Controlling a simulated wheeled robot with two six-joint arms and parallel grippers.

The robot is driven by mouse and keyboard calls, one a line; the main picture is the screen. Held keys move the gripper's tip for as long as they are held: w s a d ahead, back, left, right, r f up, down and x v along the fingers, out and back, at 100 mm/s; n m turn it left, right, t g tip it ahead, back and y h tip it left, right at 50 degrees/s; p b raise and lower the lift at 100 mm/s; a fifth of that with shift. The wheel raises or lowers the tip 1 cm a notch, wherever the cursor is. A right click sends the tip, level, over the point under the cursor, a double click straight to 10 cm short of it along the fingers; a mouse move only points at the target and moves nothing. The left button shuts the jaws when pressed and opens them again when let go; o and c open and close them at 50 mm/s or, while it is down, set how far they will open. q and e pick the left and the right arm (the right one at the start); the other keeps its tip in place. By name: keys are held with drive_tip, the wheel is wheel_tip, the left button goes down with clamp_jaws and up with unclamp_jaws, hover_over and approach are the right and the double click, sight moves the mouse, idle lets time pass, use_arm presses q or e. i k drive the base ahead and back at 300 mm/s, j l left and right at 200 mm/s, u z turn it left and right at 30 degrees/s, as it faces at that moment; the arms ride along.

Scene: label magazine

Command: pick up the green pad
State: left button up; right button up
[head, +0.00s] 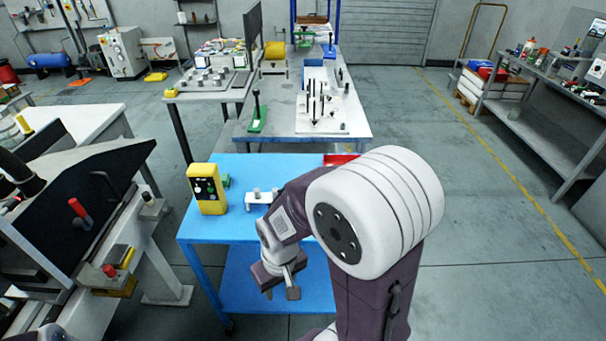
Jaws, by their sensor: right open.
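A small green thing (226,181), which may be the green pad, lies on the blue table (240,228) just right of a yellow box. The yellow box hides part of it. My right gripper (281,291) is open, with nothing seen between its fingers. It points down in front of the blue table's top, lower and to the right of the green thing and apart from it. My left gripper is not in view.
The yellow box (207,190) with buttons and a white block with pegs (258,198) stand on the blue table. A red tray (340,160) is partly hidden behind my right arm. A dark sloped machine (75,185) stands at left. Floor at right is clear.

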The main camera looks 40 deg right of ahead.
sight(226, 181)
drive_tip(key=z, duration=0.6)
drive_tip(key=i+l+z, duration=0.15)
drive_tip(key=i, duration=0.15)
drive_tip(key=i+l+z, duration=0.15)
drive_tip(key=i+j, duration=0.05)
drive_tip(key=i, duration=0.05)
